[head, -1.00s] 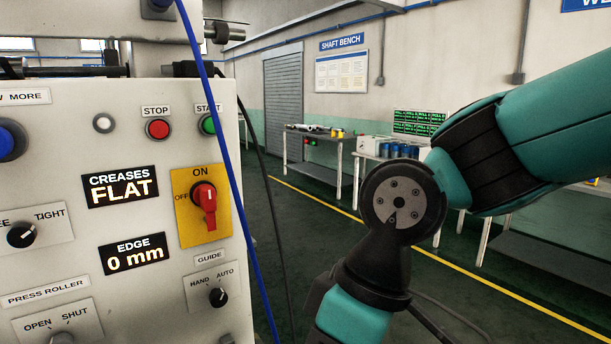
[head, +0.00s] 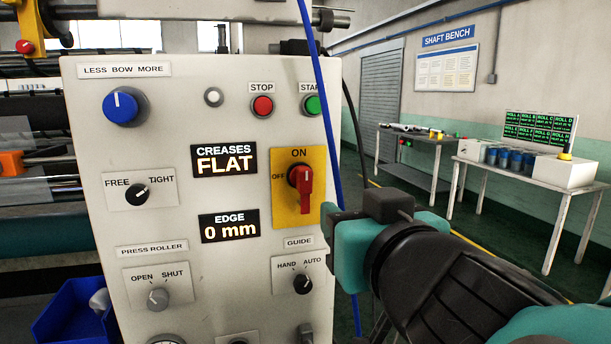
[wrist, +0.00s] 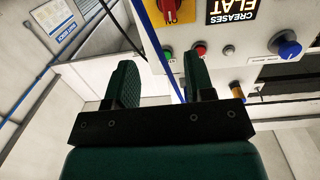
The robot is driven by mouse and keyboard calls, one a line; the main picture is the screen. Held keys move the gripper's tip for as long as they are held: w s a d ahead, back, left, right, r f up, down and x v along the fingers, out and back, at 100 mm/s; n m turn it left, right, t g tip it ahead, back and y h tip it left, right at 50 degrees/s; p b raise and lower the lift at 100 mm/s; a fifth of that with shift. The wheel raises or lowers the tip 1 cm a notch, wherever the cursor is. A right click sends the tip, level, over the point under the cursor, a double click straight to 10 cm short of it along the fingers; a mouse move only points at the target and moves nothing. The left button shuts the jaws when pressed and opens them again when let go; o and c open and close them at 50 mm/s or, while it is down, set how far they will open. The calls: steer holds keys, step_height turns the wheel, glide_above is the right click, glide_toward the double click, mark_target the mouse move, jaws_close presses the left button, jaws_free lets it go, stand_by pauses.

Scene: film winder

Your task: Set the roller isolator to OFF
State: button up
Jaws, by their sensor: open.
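The roller isolator is a red rotary handle (head: 300,184) on a yellow plate (head: 318,160) marked ON at the top and OFF at the left. The handle stands upright, in line with ON. My gripper (head: 342,218) is just right of and below the plate in the head view, overlapping the panel's right edge. The handle (wrist: 170,10) and plate (wrist: 184,14) show there at the top edge, partly cut off and upside down, beyond the fingertips.
A blue cable (head: 329,110) hangs down the panel's right side, close to the plate and my gripper. STOP (head: 262,106) and START (head: 313,105) buttons sit above the isolator, the GUIDE selector (head: 301,284) below. Benches stand far right.

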mark_target(307, 170)
steer(key=shift+t+y, duration=0.4)
steer(key=p+x, duration=0.3)
steer(key=x, duration=0.2)
steer(key=p+x, duration=0.3)
steer(key=x, duration=0.3)
steer(key=a+r+p+x, duration=0.1)
steer(key=p+x, duration=0.2)
steer(key=x, duration=0.2)
steer(key=shift+r, duration=0.15)
steer(key=shift+w+a, duration=0.1)
steer(key=shift+w, duration=0.25)
steer(key=shift+n, duration=0.3)
steer(key=c, duration=0.6)
